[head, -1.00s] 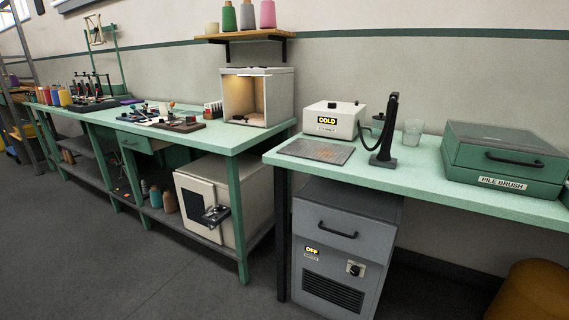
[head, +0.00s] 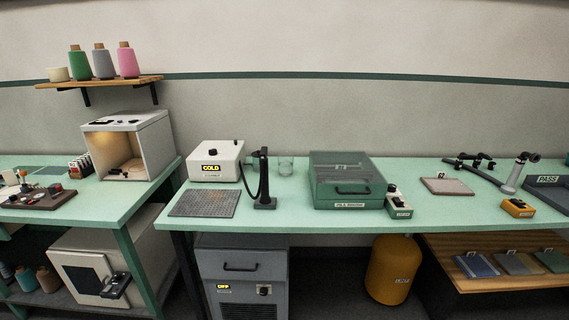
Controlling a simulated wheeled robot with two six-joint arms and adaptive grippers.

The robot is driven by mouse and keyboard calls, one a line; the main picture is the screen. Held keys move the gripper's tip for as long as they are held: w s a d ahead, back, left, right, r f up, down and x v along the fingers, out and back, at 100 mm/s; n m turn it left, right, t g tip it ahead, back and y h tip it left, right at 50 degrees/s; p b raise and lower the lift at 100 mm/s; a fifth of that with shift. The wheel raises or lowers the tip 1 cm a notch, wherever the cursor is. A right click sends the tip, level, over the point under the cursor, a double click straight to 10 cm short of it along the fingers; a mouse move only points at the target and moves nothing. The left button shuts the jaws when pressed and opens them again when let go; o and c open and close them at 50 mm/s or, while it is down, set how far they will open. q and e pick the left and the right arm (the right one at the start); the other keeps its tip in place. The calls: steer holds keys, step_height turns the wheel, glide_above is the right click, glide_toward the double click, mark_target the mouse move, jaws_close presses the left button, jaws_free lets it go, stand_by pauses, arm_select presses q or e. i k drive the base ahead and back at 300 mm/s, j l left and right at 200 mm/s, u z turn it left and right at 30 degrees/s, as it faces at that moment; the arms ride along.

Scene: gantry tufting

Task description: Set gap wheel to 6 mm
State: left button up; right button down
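I cannot make out a gap wheel or any 6 mm marking in the head view. A green lidded box labelled as a pile machine (head: 345,182) sits mid-bench with a small pale-green control box (head: 398,203) at its right. An orange box with a dark top (head: 517,208) stands farther right. Their small details are too fine to read. Neither of my grippers is in view.
A white unit reading COLD (head: 216,162), a dark upright tool (head: 264,182) and a grey mat (head: 204,203) are on the bench. A lit booth (head: 130,147) stands left. A yellow bin (head: 390,270) and a low wooden shelf (head: 470,280) are below. Bare bench shows along the front edge.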

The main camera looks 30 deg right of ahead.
mark_target(392, 187)
steer(key=z, duration=1.75)
